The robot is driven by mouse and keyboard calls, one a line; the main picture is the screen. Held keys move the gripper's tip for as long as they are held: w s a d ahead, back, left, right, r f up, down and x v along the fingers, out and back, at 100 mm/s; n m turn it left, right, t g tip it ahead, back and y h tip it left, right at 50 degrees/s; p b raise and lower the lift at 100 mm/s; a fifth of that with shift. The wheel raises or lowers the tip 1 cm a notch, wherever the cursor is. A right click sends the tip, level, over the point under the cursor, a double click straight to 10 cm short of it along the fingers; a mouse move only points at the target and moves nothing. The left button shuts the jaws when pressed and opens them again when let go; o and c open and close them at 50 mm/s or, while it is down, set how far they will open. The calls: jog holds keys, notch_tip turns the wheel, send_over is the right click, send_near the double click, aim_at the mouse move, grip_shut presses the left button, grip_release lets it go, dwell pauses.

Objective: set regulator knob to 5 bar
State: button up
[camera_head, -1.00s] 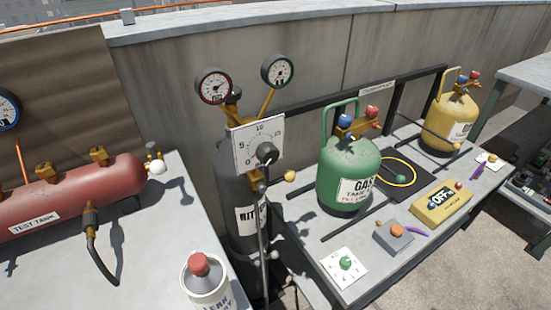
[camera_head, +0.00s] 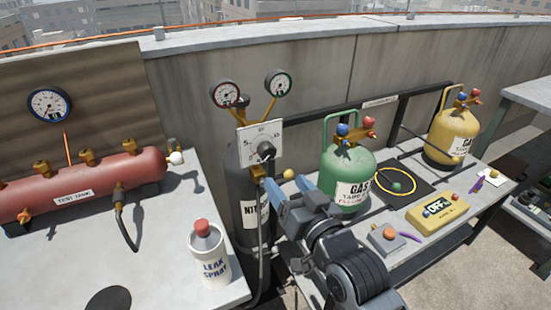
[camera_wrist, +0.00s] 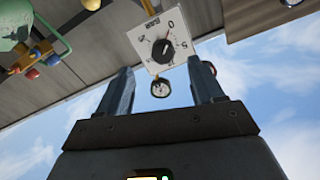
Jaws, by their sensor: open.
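The regulator knob (camera_head: 266,150) is black and sits on a square white dial plate (camera_head: 247,153) with a printed scale, on the dark nitrogen cylinder (camera_head: 241,190). In the wrist view the knob (camera_wrist: 163,49) and plate (camera_wrist: 143,38) appear beyond my fingertips, between the two fingers, with the plate turned and its numbers nearly upside down. I cannot tell the exact pointer reading. My gripper (camera_head: 282,190) is open and empty, below and in front of the plate, apart from the knob. It also shows in the wrist view (camera_wrist: 160,66).
Two round gauges (camera_head: 227,93) stand above the plate. A green gas cylinder (camera_head: 343,170) is close on the right of my arm, with a yellow box (camera_head: 437,211) beyond. A leak spray bottle (camera_head: 208,256) and red test tank (camera_head: 90,182) are on the left table.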

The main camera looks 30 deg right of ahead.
aim_at(269, 154)
jog(key=shift+w+d+r+p, duration=0.1)
jog(key=shift+w+r+p, duration=0.15)
jog(key=shift+w, duration=1.35)
jog(key=shift+w+r+p, duration=0.1)
jog(key=shift+w+r, duration=0.2)
jog(key=shift+w, duration=1.25)
jog(key=shift+w+d+r+p, duration=0.1)
jog(key=shift+w+r+p, duration=0.15)
jog(key=shift+w, duration=1.35)
jog(key=shift+c, duration=0.3)
jog(key=c, duration=1)
